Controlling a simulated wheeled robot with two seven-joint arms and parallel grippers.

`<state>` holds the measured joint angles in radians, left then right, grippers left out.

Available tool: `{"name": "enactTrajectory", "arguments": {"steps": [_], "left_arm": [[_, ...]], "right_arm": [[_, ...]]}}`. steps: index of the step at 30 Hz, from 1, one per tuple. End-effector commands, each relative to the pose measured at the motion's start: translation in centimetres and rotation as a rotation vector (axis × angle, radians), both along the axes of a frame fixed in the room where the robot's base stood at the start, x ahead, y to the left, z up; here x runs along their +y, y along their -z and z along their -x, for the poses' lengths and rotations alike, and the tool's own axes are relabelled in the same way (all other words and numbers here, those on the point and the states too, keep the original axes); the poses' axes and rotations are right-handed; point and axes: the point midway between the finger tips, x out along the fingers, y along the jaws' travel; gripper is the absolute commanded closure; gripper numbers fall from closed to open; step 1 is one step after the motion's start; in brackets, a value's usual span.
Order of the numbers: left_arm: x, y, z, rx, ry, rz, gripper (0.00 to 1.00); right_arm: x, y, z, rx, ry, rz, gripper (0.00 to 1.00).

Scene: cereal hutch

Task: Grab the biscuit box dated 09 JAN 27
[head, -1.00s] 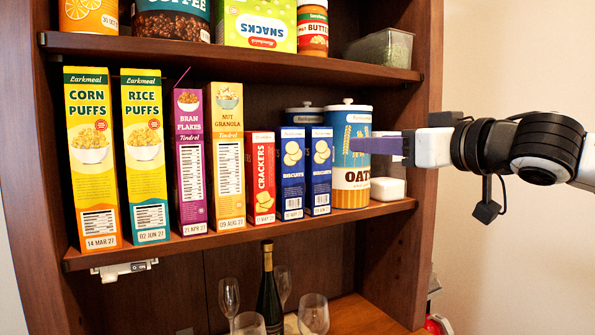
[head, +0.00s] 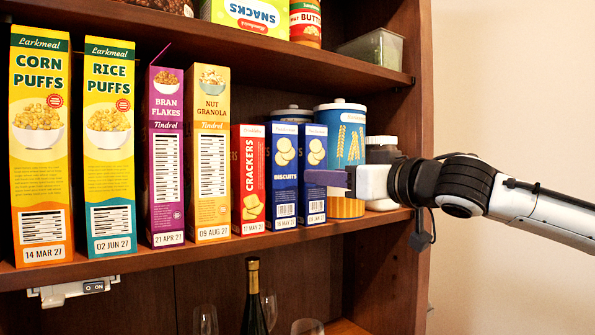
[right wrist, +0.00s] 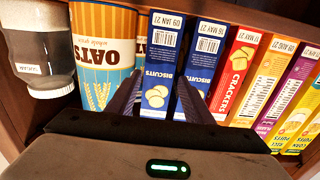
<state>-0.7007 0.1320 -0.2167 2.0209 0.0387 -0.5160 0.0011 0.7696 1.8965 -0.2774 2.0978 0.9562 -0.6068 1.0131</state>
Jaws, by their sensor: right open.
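The biscuit box dated 09 JAN 27 (head: 315,205) is a blue upright box on the middle shelf. It also shows, upside down, in the right wrist view (right wrist: 160,60). A second blue biscuit box (head: 284,165), with a MAY 27 date, stands just left of it in the head view. My right gripper (head: 328,178) is open and empty in front of the 09 JAN 27 box. In the right wrist view its fingers (right wrist: 160,85) appear lined up with the box's two sides; whether they touch it I cannot tell. My left gripper is out of view.
The oats canister (head: 345,205) stands right behind the box, with a jar (head: 381,150) beyond it. The red crackers box (head: 249,180), nut granola (head: 212,150) and other cereal boxes line the shelf to the left. An upper shelf (head: 300,57) runs above.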

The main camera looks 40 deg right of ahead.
Motion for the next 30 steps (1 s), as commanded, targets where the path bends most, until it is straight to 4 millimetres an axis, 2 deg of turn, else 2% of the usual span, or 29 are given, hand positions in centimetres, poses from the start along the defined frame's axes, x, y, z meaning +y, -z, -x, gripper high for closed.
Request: {"name": "enactTrajectory", "arguments": {"steps": [5, 13, 18, 26, 30], "left_arm": [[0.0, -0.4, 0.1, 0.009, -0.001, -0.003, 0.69], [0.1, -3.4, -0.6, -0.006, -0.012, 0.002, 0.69], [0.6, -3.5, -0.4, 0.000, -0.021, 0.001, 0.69], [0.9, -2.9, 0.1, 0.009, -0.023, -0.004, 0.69], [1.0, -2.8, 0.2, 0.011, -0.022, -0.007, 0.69]], "right_arm": [[-0.1, -0.3, -1.1, 0.002, -0.001, -0.002, 0.53], [-0.5, -0.8, -4.3, 0.004, -0.003, -0.003, 0.53], [-0.7, -0.5, -5.2, 0.001, 0.000, -0.001, 0.53], [-0.8, -0.3, -5.3, -0.001, 0.001, 0.000, 0.53], [-0.7, -0.3, -5.3, -0.001, 0.001, 0.001, 0.73]]}}
